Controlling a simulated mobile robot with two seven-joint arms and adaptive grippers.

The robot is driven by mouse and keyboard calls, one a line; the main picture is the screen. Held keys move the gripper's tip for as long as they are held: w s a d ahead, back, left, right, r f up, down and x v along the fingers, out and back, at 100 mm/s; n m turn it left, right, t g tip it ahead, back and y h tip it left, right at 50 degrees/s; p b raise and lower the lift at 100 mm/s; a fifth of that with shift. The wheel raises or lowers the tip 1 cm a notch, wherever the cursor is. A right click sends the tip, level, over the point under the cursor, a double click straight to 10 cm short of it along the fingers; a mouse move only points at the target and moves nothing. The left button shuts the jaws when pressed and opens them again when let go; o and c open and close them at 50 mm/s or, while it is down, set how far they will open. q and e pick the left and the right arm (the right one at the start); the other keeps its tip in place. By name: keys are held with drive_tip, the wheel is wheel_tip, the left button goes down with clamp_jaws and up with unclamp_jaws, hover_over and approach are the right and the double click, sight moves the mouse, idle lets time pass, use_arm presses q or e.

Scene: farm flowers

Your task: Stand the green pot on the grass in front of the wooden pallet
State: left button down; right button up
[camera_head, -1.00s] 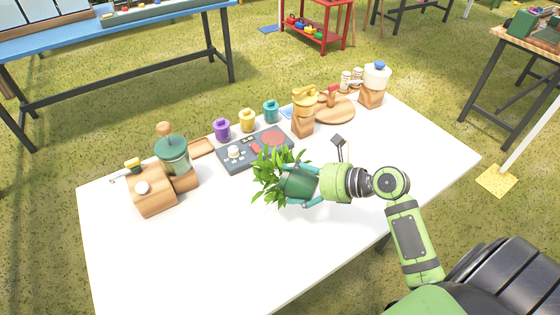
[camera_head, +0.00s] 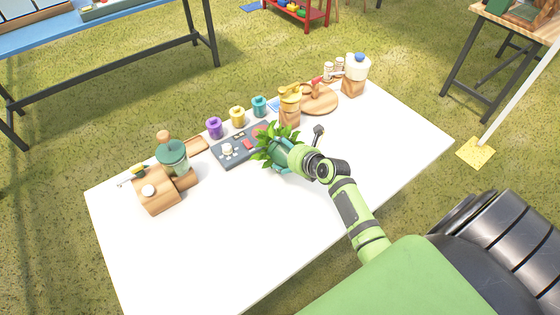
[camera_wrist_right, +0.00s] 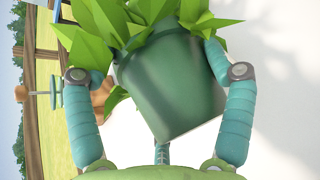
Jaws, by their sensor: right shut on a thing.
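The green pot (camera_head: 279,153) with a leafy plant is in the grip of my right gripper (camera_head: 284,155), over the white table. In the right wrist view the pot (camera_wrist_right: 172,88) fills the middle, tilted in the picture, with its leaves at the top. The teal fingers of my right gripper (camera_wrist_right: 160,90) lie on both sides of it. Whether the pot touches the table is hard to tell. My left gripper is not in view. No wooden pallet can be made out; grass (camera_head: 380,30) surrounds the table.
The white table (camera_head: 250,240) holds a wooden toy mixer (camera_head: 157,190), a green blender (camera_head: 172,158), a grey control board (camera_head: 233,150), several coloured jars and a round board (camera_head: 320,98). The table's front is clear. A blue bench (camera_head: 60,35) stands behind left, a wooden table (camera_head: 520,18) at right.

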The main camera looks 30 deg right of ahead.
sight(280, 164)
drive_tip(key=shift+w+a+f, duration=0.1)
drive_tip(key=shift+a+f, duration=0.35)
drive_tip(key=shift+a, duration=0.25)
drive_tip(key=shift+f+b, duration=0.45)
drive_tip(key=shift+f, duration=1.55)
drive_tip(key=shift+f, duration=0.1)
drive_tip(key=o, duration=1.6)
drive_tip(key=shift+c, duration=0.2)
